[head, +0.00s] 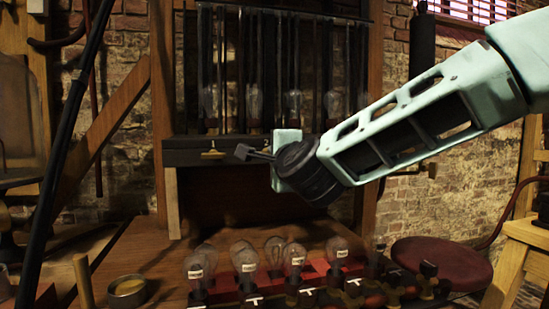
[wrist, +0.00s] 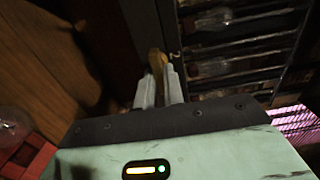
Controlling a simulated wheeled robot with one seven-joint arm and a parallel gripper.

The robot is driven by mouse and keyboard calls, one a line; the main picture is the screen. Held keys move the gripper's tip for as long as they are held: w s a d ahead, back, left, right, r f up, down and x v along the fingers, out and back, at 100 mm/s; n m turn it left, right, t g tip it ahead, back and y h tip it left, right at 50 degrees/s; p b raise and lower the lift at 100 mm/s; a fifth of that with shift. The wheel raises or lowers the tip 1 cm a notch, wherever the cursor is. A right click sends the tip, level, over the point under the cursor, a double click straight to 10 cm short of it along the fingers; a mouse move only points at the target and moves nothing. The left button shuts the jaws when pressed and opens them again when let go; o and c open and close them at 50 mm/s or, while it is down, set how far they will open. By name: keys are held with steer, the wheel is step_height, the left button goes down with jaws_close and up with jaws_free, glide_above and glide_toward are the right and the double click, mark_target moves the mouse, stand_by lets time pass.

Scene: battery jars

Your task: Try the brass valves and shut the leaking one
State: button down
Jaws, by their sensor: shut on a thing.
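My gripper (head: 243,152) reaches in from the right, in front of the dark ledge (head: 186,158) below the rack of glass jars. In the wrist view my gripper (wrist: 160,80) is shut on a small brass valve (wrist: 156,56), which shows between and just past the fingertips. In the head view a brass valve (head: 213,153) shows on the ledge front, just left of the fingertips. I cannot tell whether it is the one held. My gripper and wrist cover part of the ledge to the right. No leak is visible.
Several labelled glass bulbs (head: 245,262) stand on the wooden bench (head: 140,262) below my arm. A round tin (head: 127,291) is at the front left. A dark red round seat (head: 441,262) is at the right. The bench's left middle is fairly clear.

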steer(key=c, duration=1.5)
jaws_free()
steer(key=v, duration=1.7)
steer(key=shift+s, duration=0.2)
